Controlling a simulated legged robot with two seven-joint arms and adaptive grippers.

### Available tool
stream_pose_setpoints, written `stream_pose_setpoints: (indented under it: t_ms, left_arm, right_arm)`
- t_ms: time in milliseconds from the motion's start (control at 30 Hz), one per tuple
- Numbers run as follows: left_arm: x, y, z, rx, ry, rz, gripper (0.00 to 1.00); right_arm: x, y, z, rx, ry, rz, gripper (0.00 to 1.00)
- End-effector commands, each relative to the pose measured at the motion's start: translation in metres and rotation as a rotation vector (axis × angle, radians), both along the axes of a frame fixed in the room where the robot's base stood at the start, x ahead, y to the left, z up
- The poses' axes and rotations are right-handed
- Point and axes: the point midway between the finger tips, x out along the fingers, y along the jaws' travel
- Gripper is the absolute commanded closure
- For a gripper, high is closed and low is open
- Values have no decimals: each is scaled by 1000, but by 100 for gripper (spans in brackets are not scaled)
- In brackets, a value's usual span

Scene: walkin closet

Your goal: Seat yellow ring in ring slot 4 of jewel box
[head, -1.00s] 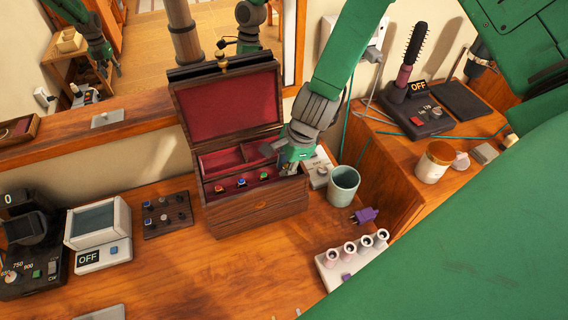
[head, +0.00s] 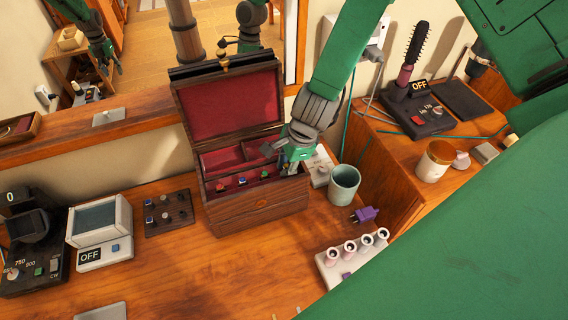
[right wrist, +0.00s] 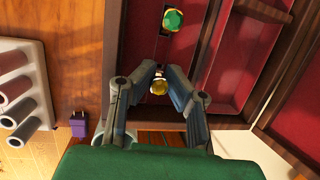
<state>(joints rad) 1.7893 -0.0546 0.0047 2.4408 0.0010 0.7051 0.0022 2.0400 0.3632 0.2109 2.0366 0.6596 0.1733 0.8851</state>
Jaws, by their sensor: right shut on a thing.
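The wooden jewel box (head: 262,208) stands open on the counter, its red-lined lid leaning back. Several rings with coloured stones, red, blue and green, sit in a row in its front compartment. My right gripper (head: 286,169) is at the right end of that row, pointing down into the box. In the right wrist view, its fingers (right wrist: 159,80) are shut on the yellow ring (right wrist: 159,88), in line with the green ring (right wrist: 172,20). The yellow ring is hidden in the head view, and I cannot tell whether it touches the slot.
A pale green cup (head: 344,181) stands close to the right of the box. A purple plug (head: 364,215) and a white holder with pink tubes (head: 352,256) are nearer the front. A knob panel (head: 168,213) lies left; the counter before the box is clear.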

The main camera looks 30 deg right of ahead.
Motion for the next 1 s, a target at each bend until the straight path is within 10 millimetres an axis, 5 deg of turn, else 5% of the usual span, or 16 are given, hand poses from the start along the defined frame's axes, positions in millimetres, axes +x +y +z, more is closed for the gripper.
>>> stream_pose_setpoints:
  t_ms: [867,967,1000]
  left_arm:
    - [0,0,-5,0,0,0,59]
    - [0,0,-5,0,0,0,59]
    - [0,0,-5,0,0,0,59]
  right_arm:
    - [0,-1,-12,-2,8,0,100]
    - [0,-1,-13,-3,8,-1,66]
    - [0,-1,-13,-3,9,-1,63]
